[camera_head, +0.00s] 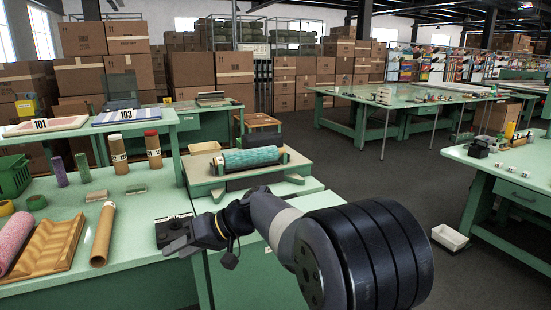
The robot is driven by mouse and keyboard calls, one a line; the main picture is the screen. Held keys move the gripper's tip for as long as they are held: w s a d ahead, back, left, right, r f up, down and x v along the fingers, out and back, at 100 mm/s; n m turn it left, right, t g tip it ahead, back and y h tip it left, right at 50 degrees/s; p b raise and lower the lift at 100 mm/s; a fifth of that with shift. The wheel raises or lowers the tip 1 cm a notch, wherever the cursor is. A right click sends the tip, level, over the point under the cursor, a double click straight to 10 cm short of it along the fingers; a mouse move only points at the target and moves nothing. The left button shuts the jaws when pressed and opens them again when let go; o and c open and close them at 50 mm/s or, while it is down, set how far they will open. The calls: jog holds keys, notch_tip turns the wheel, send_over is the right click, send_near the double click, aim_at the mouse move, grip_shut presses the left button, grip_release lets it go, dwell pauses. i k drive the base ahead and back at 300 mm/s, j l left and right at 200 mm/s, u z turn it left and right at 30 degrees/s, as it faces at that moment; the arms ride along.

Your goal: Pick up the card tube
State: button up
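A plain brown card tube (103,234) lies on the green table at the left, pointing away from me. It is right of a wavy tan wooden rack (45,248) and apart from it. My gripper (168,246) is low over the table's right edge, to the right of the tube and clear of it. The fingers are small and dark in this view, so I cannot tell whether they are open. I see nothing held in them.
A pink roll (14,239) rests at the rack's left. Two labelled tubes stand behind, one with a white cap (118,155) and one with a red cap (153,152). A teal roll (250,158) lies on a stand behind my arm.

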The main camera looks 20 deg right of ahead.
aim_at(235, 160)
jog(key=i+l+z, duration=0.1)
jog(key=l+z, duration=0.2)
jog(key=z, duration=0.15)
jog(key=i+l+z, duration=0.15)
jog(key=l+z, duration=0.15)
jog(key=z, duration=0.15)
jog(key=i+l+z, duration=0.2)
jog(key=z, duration=0.25)
jog(key=i+l+z, duration=0.15)
jog(key=z, duration=0.35)
jog(key=i+l+z, duration=0.2)
jog(key=i, duration=0.3)
jog(key=i+z, duration=0.25)
jog(key=i, duration=0.25)
jog(key=i+j+u, duration=0.2)
jog(key=i+u, duration=0.55)
jog(key=i, duration=0.15)
jog(key=i+u, duration=0.4)
jog(key=i+l+u, duration=0.35)
jog(key=i+j+u, duration=0.15)
jog(key=i+u, duration=1)
jog(key=u, duration=0.15)
jog(key=i+l+u, duration=0.25)
jog(key=u, duration=0.2)
jog(key=i+j+u, duration=0.1)
jog(key=i+u, duration=0.9)
jog(key=k+j, duration=0.05)
jog(key=k, duration=0.05)
